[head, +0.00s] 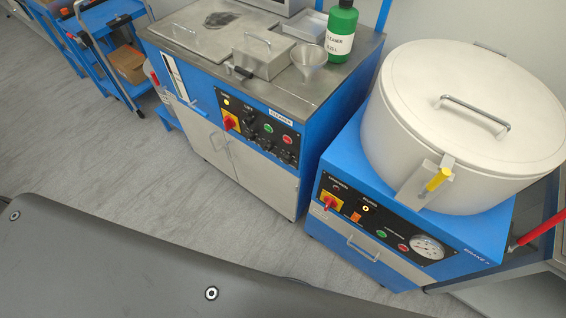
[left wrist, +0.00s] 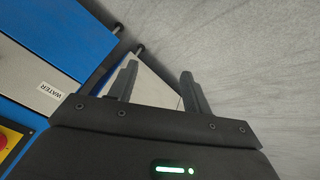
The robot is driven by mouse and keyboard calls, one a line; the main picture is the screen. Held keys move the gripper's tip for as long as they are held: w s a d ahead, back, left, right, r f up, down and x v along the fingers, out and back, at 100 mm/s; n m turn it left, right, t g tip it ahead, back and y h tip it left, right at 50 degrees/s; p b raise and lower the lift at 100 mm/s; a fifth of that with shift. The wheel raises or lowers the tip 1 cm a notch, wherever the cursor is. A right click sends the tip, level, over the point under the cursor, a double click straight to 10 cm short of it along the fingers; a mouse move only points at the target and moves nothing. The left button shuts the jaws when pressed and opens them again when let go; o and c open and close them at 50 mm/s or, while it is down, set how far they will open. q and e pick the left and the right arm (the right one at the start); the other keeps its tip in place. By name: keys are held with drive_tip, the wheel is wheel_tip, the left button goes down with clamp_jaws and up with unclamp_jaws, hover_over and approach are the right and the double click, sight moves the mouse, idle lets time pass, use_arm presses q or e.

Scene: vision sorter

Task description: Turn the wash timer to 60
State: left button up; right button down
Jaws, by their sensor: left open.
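The blue cleaner cabinet (head: 311,155) stands at the middle of the head view. Its black control panel (head: 258,130) carries a red-on-yellow switch (head: 230,123), a green button (head: 268,128), a red button (head: 286,139) and several small dark knobs. The knob labels are too small to read, so I cannot tell which one is the wash timer or where it points. My left gripper (left wrist: 158,70) shows in the left wrist view, open and empty, with grey floor and part of a cabinet beyond its fingers. My right gripper is not in view.
A blue machine (head: 347,150) with a large white lidded drum (head: 400,130) stands to the right. A green bottle (head: 341,32) and a funnel (head: 309,60) stand on the cleaner's top. A blue trolley (head: 105,18) is at upper left. The floor (head: 130,185) before the cleaner is clear.

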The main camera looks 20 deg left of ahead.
use_arm(q)
drive_tip(key=w+d+r+n+t+h+b, duration=0.1)
drive_tip(key=w+d+r+n+t, duration=0.15)
drive_tip(key=w+r, duration=0.45)
drive_tip(key=n+t+h+b, duration=0.2)
drive_tip(key=n+t+h, duration=0.1)
drive_tip(key=n+t, duration=0.6)
approach(286, 160)
drive_tip(key=x, duration=0.8)
drive_tip(key=shift+w+a+f, duration=0.25)
drive_tip(key=shift+w+f, duration=0.05)
drive_tip(key=shift+f, duration=0.05)
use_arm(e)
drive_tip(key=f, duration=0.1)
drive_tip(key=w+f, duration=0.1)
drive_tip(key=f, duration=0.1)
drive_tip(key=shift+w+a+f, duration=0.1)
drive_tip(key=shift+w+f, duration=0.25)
use_arm(q)
drive_tip(key=shift+c, duration=0.4)
drive_tip(key=c, duration=0.9)
drive_tip(key=shift+o, duration=0.2)
drive_tip(key=shift+m, duration=0.25)
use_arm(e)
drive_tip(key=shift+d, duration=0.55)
